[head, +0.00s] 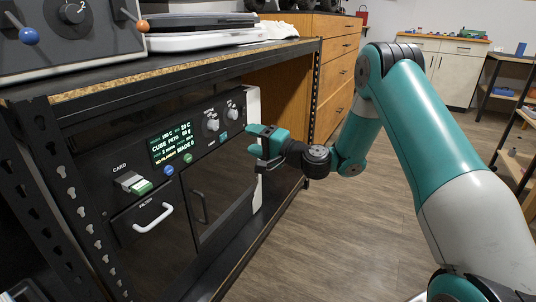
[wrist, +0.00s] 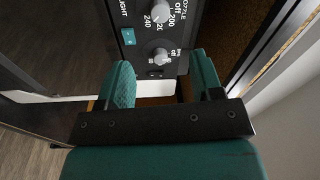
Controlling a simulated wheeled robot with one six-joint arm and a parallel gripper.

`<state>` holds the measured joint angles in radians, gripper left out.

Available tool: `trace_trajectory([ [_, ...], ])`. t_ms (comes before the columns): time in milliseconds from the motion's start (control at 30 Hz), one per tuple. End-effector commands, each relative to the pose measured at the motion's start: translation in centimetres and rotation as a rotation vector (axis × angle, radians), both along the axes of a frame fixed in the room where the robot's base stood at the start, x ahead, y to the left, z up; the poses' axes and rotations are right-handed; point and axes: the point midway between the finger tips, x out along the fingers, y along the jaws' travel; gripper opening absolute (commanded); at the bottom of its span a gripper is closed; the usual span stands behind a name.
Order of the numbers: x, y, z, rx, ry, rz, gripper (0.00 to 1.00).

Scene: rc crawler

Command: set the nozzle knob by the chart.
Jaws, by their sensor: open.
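The dark machine's front panel carries two pale dials in the head view. The nozzle knob (head: 211,124) is the left one, and it shows at the top of the wrist view (wrist: 158,15) with "off", 200 and 240 marks around it. Its pointer is too small to read surely. The second knob (head: 232,112) appears below it in the wrist view (wrist: 160,56), between the lines of my fingers. My gripper (head: 251,142) is open and empty, just right of the panel; its teal fingers (wrist: 162,72) touch neither knob. I see no chart.
A lit screen (head: 172,143) reads "CUBE PETG" in part. A teal light button (head: 222,137) sits below the knobs. A white filter handle (head: 153,217) and a card slot (head: 133,183) are lower left. The shelf top (head: 180,58) overhangs the machine. The floor to the right is clear.

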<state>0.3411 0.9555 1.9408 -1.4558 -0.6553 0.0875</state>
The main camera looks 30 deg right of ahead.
Motion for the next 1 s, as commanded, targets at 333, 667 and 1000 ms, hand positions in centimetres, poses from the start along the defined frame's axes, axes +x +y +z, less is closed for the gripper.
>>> trace_trajectory([
  [333, -2.9, -1.9, -0.8, -0.001, 0.000, -0.002, 0.60],
  [667, -3.7, -2.2, -0.4, 0.000, 0.002, 0.000, 0.60],
  [1000, -3.7, -2.2, -0.4, 0.000, 0.002, 0.000, 0.60],
])
